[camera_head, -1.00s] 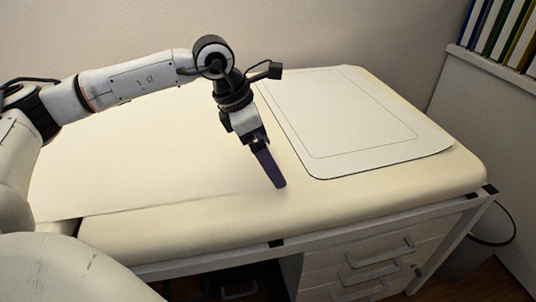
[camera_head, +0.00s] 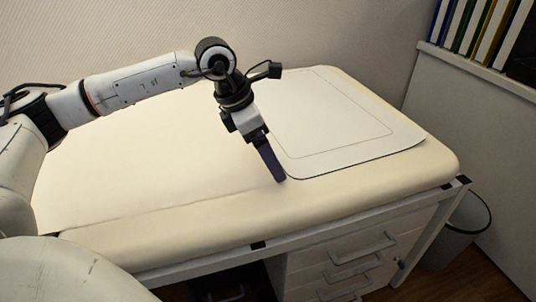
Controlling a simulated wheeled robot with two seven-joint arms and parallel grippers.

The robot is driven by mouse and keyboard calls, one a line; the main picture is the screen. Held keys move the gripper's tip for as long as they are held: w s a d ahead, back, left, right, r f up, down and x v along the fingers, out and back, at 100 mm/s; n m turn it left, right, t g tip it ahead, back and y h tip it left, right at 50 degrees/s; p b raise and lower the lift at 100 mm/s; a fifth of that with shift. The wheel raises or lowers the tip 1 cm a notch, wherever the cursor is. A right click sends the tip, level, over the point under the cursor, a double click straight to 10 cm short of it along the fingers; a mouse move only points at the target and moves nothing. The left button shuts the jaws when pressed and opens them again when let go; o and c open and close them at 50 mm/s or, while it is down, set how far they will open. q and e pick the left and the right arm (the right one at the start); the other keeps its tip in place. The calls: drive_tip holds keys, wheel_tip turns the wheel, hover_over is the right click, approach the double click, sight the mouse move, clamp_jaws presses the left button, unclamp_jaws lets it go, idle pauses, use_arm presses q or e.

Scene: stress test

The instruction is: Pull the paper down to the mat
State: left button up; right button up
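The pale paper (camera_head: 160,150) lies flat over the left and middle of the padded cream table. Its front edge runs right to the fingertips of my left gripper (camera_head: 275,170). The dark fingers look closed together on the paper's front right corner, low over the table; the pinch itself is too small to see clearly. The white mat (camera_head: 350,152), with rounded corners and a thin dark outline, lies flat on the right part of the table. The fingertips are just left of its near left corner. My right gripper is out of view.
The padded table (camera_head: 400,170) has a bare strip along its front edge. Drawers (camera_head: 350,262) are below it, and a grey bin (camera_head: 463,230) stands at the right. A cabinet with binders (camera_head: 470,30) is at the upper right. A wall is behind.

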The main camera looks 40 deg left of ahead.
use_arm(q)
drive_tip(key=o, duration=1.4)
drive_tip(key=p+v, duration=0.2)
drive_tip(key=v, duration=0.8)
drive_tip(key=shift+s+a+r, duration=0.1)
drive_tip(key=shift+s+r, duration=0.05)
use_arm(e)
drive_tip(key=shift+s+d+r+t, duration=0.35)
drive_tip(key=shift+d+r+t, duration=0.1)
drive_tip(key=shift+r, duration=0.3)
